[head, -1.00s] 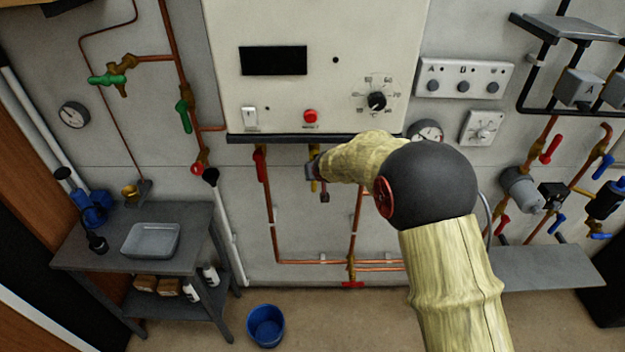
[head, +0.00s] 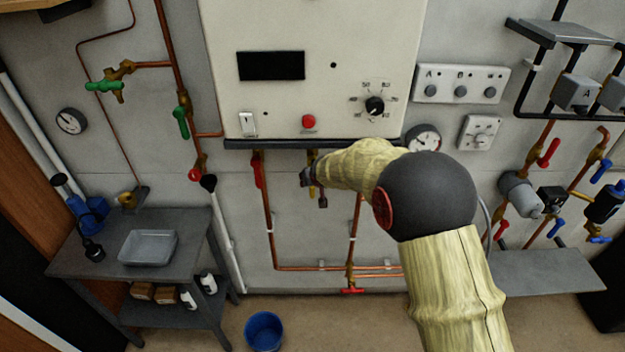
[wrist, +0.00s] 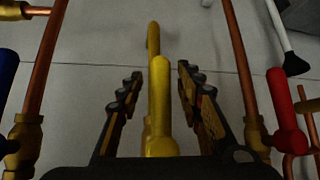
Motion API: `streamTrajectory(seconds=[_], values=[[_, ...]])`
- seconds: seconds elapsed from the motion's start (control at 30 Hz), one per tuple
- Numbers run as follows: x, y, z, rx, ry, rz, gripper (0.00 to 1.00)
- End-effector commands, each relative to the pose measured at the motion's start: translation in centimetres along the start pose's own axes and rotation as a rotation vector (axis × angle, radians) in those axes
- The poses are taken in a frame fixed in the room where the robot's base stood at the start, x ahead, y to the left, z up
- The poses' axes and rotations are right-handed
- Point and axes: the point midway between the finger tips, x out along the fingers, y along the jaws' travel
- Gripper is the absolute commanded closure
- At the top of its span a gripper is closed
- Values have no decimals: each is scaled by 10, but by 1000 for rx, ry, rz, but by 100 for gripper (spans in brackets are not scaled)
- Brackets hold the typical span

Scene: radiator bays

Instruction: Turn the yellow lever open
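The yellow lever (wrist: 160,105) stands in the middle of the wrist view, pointing along the gap between my fingers. My gripper (wrist: 158,78) is open, with one dark finger on each side of the lever. A gap shows on both sides, so neither finger seems to touch it. A yellow pipe (wrist: 153,38) shows beyond the lever's tip. My gripper and sleeved arm hide most of the lever there.
The white boiler (head: 290,30) hangs above. A red lever (wrist: 283,105) on a copper pipe is right of the lever in the wrist view, and a blue lever (wrist: 6,75) is at left. A work table (head: 190,225) and blue bucket (head: 264,330) stand lower left.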

Motion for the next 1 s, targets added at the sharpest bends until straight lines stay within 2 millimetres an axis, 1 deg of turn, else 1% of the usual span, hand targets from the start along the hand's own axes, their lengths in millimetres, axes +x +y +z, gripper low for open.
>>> streamTrajectory(seconds=[0.23, 0.37, 0.47, 0.7, 0.8, 0.9, 1.0], values=[[-1, 0, 0, 1, 0, 0, 64], [-12, 0, -1, 0, 1, 0, 64], [-29, 0, -2, 1, 2, 0, 64], [-78, 0, -1, 1, 3, -1, 64], [-95, 0, 0, 1, 0, 0, 64], [-108, 0, -1, 0, 1, 0, 64], [-116, 0, 0, 0, 1, 0, 64]])
